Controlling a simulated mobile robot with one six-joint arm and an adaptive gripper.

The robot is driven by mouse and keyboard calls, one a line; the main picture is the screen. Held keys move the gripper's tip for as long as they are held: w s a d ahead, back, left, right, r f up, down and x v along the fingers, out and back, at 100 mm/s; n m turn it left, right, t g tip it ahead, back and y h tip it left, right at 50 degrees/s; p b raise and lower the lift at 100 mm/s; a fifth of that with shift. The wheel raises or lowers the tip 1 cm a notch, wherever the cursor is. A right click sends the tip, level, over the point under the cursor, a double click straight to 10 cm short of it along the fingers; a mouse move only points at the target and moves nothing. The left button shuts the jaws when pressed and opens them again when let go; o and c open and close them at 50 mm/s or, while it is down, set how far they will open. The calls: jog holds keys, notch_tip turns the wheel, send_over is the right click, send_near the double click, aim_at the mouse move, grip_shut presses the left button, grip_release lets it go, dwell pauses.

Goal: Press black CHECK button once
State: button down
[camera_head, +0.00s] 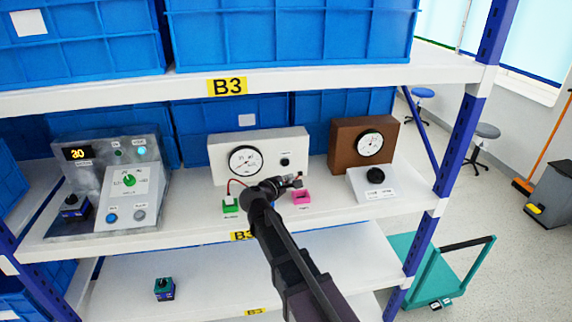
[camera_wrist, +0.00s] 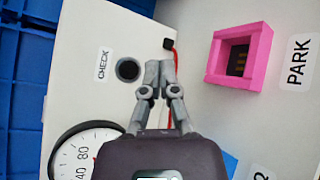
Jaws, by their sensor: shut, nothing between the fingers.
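The black CHECK button (camera_head: 285,161) is a round knob on the front of the white gauge box (camera_head: 217,153), right of its dial. In the wrist view the button (camera_wrist: 128,69) sits beside its CHECK label (camera_wrist: 103,67). My gripper (camera_head: 298,180) is in front of the box, lower in the picture than the button. In the wrist view my gripper (camera_wrist: 160,66) has its fingertips together and empty, just right of the button. They appear apart from it; the exact depth gap is unclear. My gripper hides part of the box's lower front.
A pink PARK holder (camera_head: 301,197) stands on the shelf close to my gripper, with a green block (camera_head: 230,205) to the left. A red lead (camera_wrist: 173,85) passes behind the fingers. A brown gauge box (camera_head: 343,143) and grey control panel (camera_head: 95,180) flank the area.

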aim_at(289, 164)
jog(key=shift+w+a, duration=0.25)
jog(key=shift+w, duration=0.65)
jog(key=shift+w+a, duration=0.25)
jog(key=shift+w, duration=0.65)
jog(key=shift+w+a, duration=0.25)
jog(key=shift+w, duration=0.65)
jog(key=shift+w+a, duration=0.25)
jog(key=shift+w, duration=0.5)
dwell(0.6)
jog(key=shift+s, duration=0.15)
jog(key=shift+s+d, duration=0.25)
jog(key=shift+s, duration=0.45)
dwell(0.3)
jog(key=shift+s+d, duration=0.2)
jog(key=shift+s, duration=0.6)
jog(key=shift+s+d, duration=0.25)
jog(key=shift+s, duration=0.5)
jog(key=shift+s+d, duration=0.2)
jog(key=shift+s, duration=0.6)
